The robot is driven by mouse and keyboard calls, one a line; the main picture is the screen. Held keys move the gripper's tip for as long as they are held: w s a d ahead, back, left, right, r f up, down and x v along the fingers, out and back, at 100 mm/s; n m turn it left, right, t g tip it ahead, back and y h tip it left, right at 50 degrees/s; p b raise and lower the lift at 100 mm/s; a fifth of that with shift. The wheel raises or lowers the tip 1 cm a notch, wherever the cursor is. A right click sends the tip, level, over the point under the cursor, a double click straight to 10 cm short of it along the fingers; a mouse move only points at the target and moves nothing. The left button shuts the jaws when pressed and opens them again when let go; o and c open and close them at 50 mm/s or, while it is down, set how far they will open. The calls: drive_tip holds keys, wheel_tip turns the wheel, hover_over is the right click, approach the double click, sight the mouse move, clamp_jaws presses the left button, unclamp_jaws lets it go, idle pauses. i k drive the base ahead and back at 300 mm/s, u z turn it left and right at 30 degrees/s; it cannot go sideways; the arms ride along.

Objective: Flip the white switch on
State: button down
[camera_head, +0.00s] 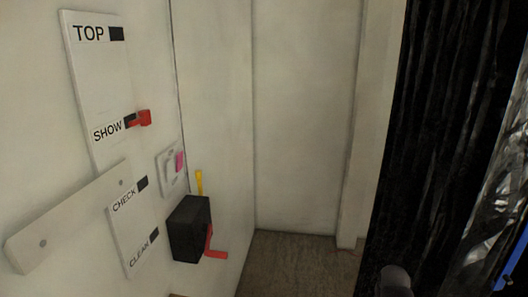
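A small white wall switch plate (166,174) is on the left wall, left of the picture's middle. A pink piece (179,162) shows on its right side. I cannot tell whether the switch is on or off. My gripper is not clearly in view. A dark rounded part (395,279) shows at the bottom edge, right of the middle, and may belong to my arm. It is well apart from the switch.
A white panel labelled TOP and SHOW (100,85) has a red lever (144,118). Dark curtain (435,130) hangs right. Floor (300,262) looks clear.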

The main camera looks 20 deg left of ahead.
sight(169, 169)
drive_tip(key=u, duration=4.4)
drive_tip(key=i, duration=0.05)
drive_tip(key=z, duration=2.9)
